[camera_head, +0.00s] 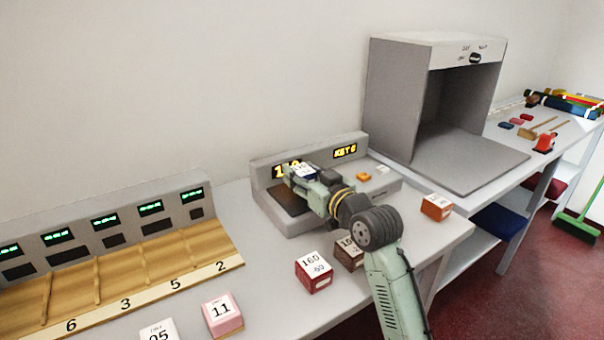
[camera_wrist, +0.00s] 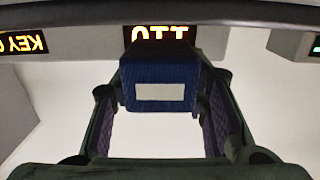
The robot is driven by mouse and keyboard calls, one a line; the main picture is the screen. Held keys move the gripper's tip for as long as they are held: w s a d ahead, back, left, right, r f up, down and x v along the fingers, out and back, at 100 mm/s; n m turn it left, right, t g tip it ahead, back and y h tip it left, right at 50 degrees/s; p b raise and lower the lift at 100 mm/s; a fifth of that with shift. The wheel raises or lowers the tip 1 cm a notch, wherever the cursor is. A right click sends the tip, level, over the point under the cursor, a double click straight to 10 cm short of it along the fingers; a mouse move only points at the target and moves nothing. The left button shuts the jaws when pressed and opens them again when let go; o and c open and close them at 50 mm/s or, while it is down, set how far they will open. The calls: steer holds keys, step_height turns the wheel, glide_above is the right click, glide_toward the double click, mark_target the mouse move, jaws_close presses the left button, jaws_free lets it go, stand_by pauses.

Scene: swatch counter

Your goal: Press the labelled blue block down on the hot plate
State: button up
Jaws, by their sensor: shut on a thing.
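The blue block (camera_wrist: 160,75) is between my gripper's two fingers in the wrist view, with a blank-looking white patch on its near face. In the head view the blue block (camera_head: 302,171) shows a white labelled top at the tip of my arm. My gripper (camera_head: 308,178) is shut on it, over the grey machine's dark hot plate (camera_head: 283,201). The block and fingers hide part of the plate. I cannot tell whether the block touches it. The machine's lit yellow display (camera_wrist: 160,32) shows upside down behind the block.
Red (camera_head: 313,272), pink (camera_head: 222,315), white (camera_head: 158,331), orange (camera_head: 436,207) and brown (camera_head: 348,253) labelled blocks stand around the counter, the brown one close beside my arm. A wooden slotted rack (camera_head: 120,292) is at left. A grey open booth (camera_head: 392,100) stands at right.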

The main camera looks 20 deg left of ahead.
steer(key=shift+f+b, duration=0.7)
steer(key=shift+f, duration=0.1)
